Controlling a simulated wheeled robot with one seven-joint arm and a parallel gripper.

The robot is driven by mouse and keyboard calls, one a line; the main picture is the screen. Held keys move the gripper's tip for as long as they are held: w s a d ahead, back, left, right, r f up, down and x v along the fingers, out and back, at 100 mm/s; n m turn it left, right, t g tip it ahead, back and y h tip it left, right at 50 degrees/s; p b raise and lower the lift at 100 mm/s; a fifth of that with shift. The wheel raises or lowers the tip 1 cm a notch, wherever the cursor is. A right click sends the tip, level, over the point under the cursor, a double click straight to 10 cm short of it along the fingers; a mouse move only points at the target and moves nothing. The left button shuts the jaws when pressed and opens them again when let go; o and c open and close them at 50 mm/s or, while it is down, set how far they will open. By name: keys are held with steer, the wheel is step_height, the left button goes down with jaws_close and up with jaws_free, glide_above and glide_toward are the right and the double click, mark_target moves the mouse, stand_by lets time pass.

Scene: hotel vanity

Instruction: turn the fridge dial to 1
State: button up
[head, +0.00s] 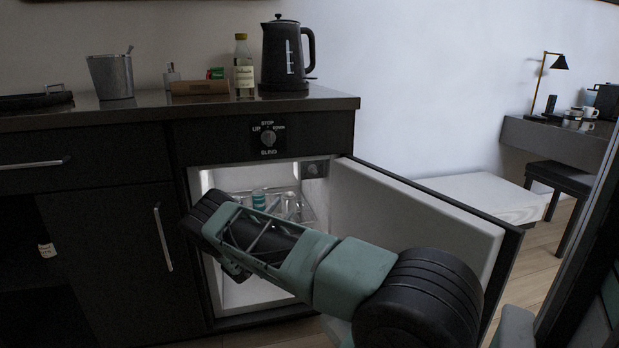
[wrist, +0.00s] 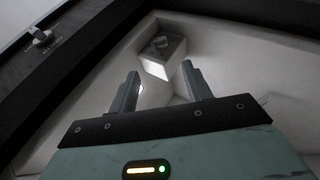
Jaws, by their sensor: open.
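The fridge dial sits on a small box (wrist: 165,57) inside the open fridge. In the wrist view the dial (wrist: 157,44) shows as a grey knob on the box's face, beyond my fingertips. Its numbers and setting are too small and dim to read. In the head view the dial box (head: 315,169) is at the upper right of the fridge interior. My gripper (wrist: 160,82) is open, its two fingers apart with nothing between them, and not touching the dial. In the head view my arm reaches across the fridge opening and hides the gripper's fingertips.
The fridge door (head: 420,215) stands open to the right, close to my arm. Bottles and glasses (head: 259,198) stand on a rack inside. A separate blind knob (head: 268,139) is on the panel above; it also shows in the wrist view (wrist: 41,38). A kettle (head: 283,55) stands on the counter.

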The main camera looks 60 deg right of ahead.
mark_target(313, 172)
steer(key=b+x, duration=0.1)
steer(key=x, duration=1.4)
steer(key=shift+b, duration=0.4)
steer(key=c, duration=1)
